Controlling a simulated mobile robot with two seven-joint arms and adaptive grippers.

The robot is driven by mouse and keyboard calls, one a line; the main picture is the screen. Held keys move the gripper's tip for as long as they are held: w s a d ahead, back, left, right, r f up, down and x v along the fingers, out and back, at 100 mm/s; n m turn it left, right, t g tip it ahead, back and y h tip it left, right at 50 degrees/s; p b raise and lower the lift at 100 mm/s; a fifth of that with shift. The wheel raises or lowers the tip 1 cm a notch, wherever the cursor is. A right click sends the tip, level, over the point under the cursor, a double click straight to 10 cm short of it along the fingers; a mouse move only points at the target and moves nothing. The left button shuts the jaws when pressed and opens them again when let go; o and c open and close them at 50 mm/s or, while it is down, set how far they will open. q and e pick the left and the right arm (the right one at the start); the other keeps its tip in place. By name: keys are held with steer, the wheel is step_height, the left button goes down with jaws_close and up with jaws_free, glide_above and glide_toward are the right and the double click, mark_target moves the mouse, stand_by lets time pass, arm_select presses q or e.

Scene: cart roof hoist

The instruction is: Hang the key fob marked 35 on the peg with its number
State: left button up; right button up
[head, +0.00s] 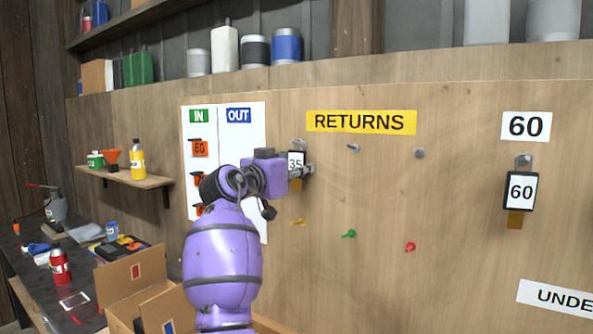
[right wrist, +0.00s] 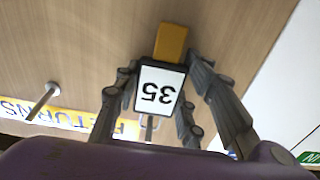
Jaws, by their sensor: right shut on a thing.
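The key fob marked 35 (head: 296,160) has a white face, a dark frame and an orange-brown tab. It is upright close to the board, at the leftmost peg (head: 299,143) under the yellow RETURNS sign (head: 361,121). My right gripper (head: 304,171) is shut on this fob; the right wrist view shows the fob (right wrist: 160,88) upside down between the fingers (right wrist: 163,92). Whether the fob still hangs on the peg cannot be told. A fob marked 60 (head: 521,192) hangs below a 60 sign (head: 526,126). No peg sign with 35 shows. My left gripper is out of view.
Two bare pegs (head: 353,148) (head: 419,153) stick out right of the held fob. An IN/OUT chart (head: 250,130) is behind my right arm. A small shelf (head: 125,176) juts out at left above a cluttered bench with a cardboard box (head: 133,275). The board's middle is mostly open.

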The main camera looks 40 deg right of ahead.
stand_by(0.4)
steer(key=shift+s+a+r+p, duration=0.1)
steer(key=shift+s+a+r, duration=0.2)
steer(key=shift+a, duration=0.45)
steer(key=shift+s+a+r+p, duration=0.15)
steer(key=shift+s+a, duration=0.15)
steer(key=shift+a, duration=0.4)
steer(key=shift+s+a+r+p, duration=0.1)
steer(key=shift+s+a+r, duration=0.2)
steer(key=shift+a, duration=0.45)
steer(key=shift+f, duration=0.1)
steer(key=shift+a, duration=0.1)
glide_toward(296, 162)
steer(key=shift+w+d+f, duration=0.1)
steer(key=shift+w+d, duration=0.05)
steer(key=shift+d, duration=0.1)
